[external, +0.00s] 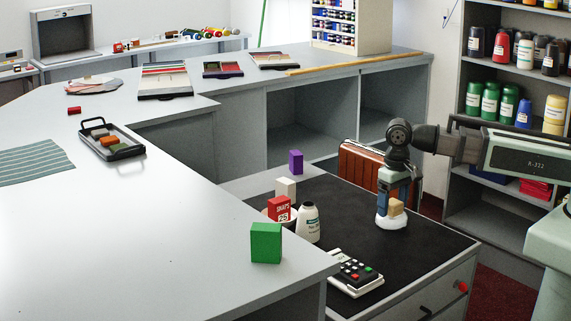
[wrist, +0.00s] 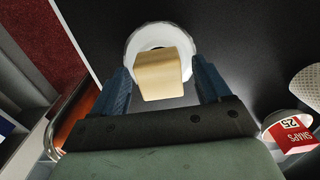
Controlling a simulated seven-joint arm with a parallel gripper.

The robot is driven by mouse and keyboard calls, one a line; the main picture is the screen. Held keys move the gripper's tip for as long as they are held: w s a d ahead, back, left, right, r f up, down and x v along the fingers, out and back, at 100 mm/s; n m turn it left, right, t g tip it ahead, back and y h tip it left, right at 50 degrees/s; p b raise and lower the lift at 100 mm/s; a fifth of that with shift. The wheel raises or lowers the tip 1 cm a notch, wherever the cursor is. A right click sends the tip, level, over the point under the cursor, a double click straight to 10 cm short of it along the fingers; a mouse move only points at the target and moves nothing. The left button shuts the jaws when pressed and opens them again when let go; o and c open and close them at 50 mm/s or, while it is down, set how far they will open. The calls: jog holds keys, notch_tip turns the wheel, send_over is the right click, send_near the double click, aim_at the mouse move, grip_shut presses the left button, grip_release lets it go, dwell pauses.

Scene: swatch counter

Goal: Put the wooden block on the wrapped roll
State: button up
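The wooden block (external: 397,207) is pale and box-shaped, at the fingertips of my gripper (external: 391,202). The wrapped roll (external: 391,223) is white and round and stands on the dark counter top directly below the block. In the wrist view the roll (wrist: 133,45) shows as a white ring behind the block, which hides much of it. I cannot tell whether the block touches the roll.
A calculator (external: 355,273) lies in front. The dark surface (external: 345,205) between is clear.

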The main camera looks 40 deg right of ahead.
aim_at(393, 202)
notch_tip(393, 202, up, 12)
jog(key=shift+r, duration=0.15)
dwell(0.9)
